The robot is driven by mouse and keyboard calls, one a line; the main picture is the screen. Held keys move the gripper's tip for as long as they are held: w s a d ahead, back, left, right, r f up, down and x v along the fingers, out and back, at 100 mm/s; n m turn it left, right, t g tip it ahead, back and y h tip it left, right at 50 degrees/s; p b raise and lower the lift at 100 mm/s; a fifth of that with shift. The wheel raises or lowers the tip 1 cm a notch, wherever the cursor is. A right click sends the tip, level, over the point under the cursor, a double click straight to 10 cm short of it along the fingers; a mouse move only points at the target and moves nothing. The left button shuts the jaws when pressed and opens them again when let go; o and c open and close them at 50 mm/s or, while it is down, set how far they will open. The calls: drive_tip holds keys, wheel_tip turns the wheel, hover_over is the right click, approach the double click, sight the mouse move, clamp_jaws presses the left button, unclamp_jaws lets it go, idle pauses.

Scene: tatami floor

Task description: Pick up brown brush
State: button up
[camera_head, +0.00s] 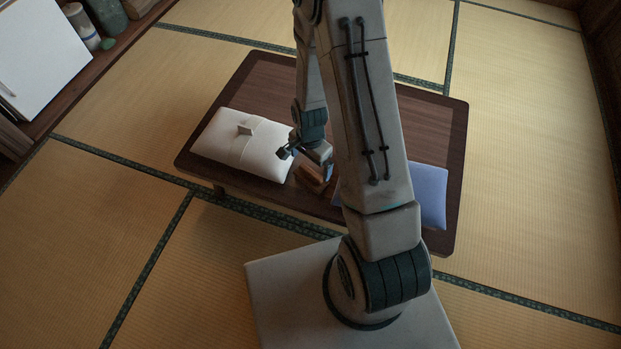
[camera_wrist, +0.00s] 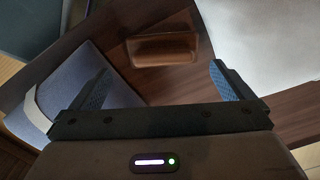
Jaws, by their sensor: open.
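A brown block-like thing, which looks like the brush (camera_head: 313,179), lies on the low dark wooden table (camera_head: 262,82) between a white item and a blue item. It also shows in the wrist view (camera_wrist: 162,50) as a brown rectangular body, beyond and between my fingers. Its bristles cannot be made out. My gripper (camera_head: 306,164) is over the table, close to the brush. In the wrist view my gripper (camera_wrist: 160,82) has its two fingers spread apart with nothing between them. My arm hides part of the table in the head view.
A white tissue pack (camera_head: 242,145) lies left of the brush, with a tuft on top. A blue folded item (camera_head: 430,196) lies to the right, partly behind my arm. A shelf (camera_head: 90,75) with a white box stands at upper left. Tatami around the table is clear.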

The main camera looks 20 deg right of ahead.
sight(311, 172)
drive_tip(key=f, duration=0.1)
drive_tip(key=f+b, duration=0.1)
drive_tip(key=f, duration=0.1)
drive_tip(key=f+b, duration=0.1)
drive_tip(key=f, duration=0.1)
drive_tip(key=shift+w+d+f, duration=0.15)
drive_tip(key=shift+w+d, duration=0.05)
drive_tip(key=shift+w, duration=0.15)
drive_tip(key=c, duration=1.4)
wheel_tip(311, 172, up, 10)
drive_tip(key=p, duration=0.3)
